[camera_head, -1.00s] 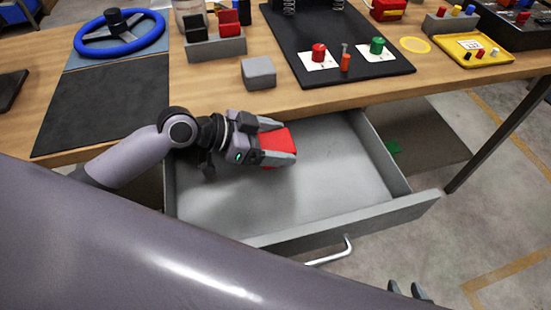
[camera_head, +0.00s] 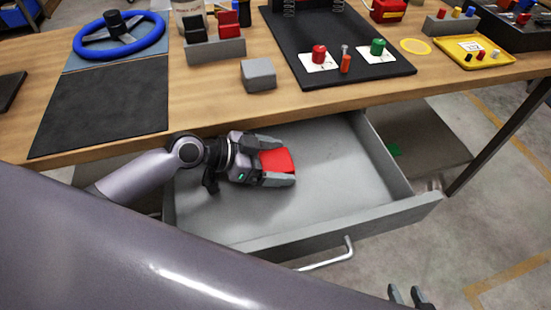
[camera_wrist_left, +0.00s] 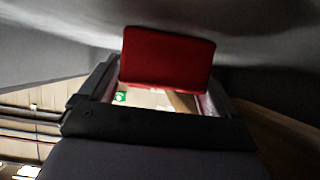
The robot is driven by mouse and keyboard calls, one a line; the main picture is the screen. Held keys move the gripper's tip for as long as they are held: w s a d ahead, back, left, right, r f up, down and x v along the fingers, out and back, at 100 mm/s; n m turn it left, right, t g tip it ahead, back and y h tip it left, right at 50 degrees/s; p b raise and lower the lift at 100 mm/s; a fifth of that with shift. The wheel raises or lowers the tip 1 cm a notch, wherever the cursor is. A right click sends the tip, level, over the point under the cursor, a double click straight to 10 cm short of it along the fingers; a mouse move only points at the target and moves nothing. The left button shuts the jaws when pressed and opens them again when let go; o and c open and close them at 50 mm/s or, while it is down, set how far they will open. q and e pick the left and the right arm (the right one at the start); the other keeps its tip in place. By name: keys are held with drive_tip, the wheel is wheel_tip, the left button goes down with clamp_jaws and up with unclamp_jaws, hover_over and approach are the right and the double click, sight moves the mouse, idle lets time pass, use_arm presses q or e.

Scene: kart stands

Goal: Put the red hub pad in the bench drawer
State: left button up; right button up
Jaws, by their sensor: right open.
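The red hub pad (camera_head: 276,161) is between the fingers of my left gripper (camera_head: 280,163), inside the open bench drawer (camera_head: 330,200). The fingers are closed against two opposite sides of the pad. In the left wrist view the red pad (camera_wrist_left: 167,57) stands out beyond the finger frame, close to a grey surface. I cannot tell whether it touches the drawer floor. The drawer is grey, pulled out under the bench, and looks otherwise empty. My right gripper (camera_head: 410,296) shows only its fingertips at the bottom edge, apart and empty.
The wooden bench top (camera_head: 215,113) overhangs the back of the drawer. On it are a grey block (camera_head: 258,75), a blue steering wheel (camera_head: 120,35), a black mat with red and green pieces, and a yellow tray (camera_head: 475,50). The drawer's right side is free.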

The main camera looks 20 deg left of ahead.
use_arm(q)
drive_tip(key=shift+r, duration=0.1)
drive_tip(key=shift+v, duration=3.75)
